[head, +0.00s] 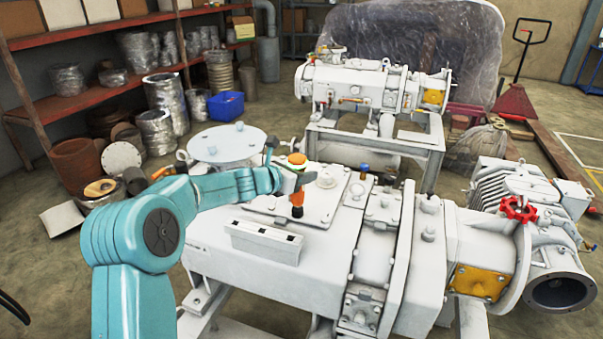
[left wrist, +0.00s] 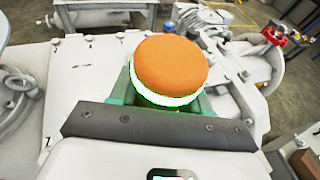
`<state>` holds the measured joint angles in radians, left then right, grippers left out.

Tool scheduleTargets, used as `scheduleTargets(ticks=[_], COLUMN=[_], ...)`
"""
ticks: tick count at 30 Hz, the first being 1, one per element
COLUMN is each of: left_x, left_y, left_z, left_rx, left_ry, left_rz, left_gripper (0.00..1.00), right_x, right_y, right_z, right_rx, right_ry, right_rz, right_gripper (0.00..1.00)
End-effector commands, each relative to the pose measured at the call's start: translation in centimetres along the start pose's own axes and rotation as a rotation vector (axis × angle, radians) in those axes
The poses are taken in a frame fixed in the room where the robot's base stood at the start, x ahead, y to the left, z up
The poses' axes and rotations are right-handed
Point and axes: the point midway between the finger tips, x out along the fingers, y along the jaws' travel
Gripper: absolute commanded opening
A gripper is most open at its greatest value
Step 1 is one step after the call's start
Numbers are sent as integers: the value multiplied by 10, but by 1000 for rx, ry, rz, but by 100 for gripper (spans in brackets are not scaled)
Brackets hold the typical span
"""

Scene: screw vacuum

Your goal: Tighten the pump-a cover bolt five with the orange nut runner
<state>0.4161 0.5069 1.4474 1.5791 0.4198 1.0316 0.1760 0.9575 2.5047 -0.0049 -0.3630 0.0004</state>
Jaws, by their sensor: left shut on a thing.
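My left gripper (head: 298,176) is shut on the orange nut runner (head: 297,199), which stands roughly upright over the flat cover (head: 327,208) of the near pale pump (head: 385,240). Its orange top and white band fill the middle of the left wrist view (left wrist: 172,66), between my green fingers. The tool's lower end is near the cover's front edge; I cannot tell whether it touches a bolt. Small bolts line the cover, and some show left of the tool in the left wrist view. Bolt five cannot be told apart. My right gripper is not in view.
A white slotted box (head: 264,242) sits on the pump just in front of the cover. A round flanged lid (head: 227,144) is behind my left arm. A red handwheel (head: 518,210) stands at the right. A second pump (head: 360,92) is behind, with floor between.

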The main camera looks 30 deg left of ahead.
Motion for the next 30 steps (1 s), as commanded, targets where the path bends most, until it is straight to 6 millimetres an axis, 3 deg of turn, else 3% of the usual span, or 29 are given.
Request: scheduleTargets(ticks=[30], left_x=[2], left_y=[0], left_z=[-5], left_rx=[-1], left_ry=[1], left_rz=[-1], left_gripper=[0], right_x=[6], right_y=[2], right_z=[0], right_rx=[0], right_ry=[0], right_rz=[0], right_gripper=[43])
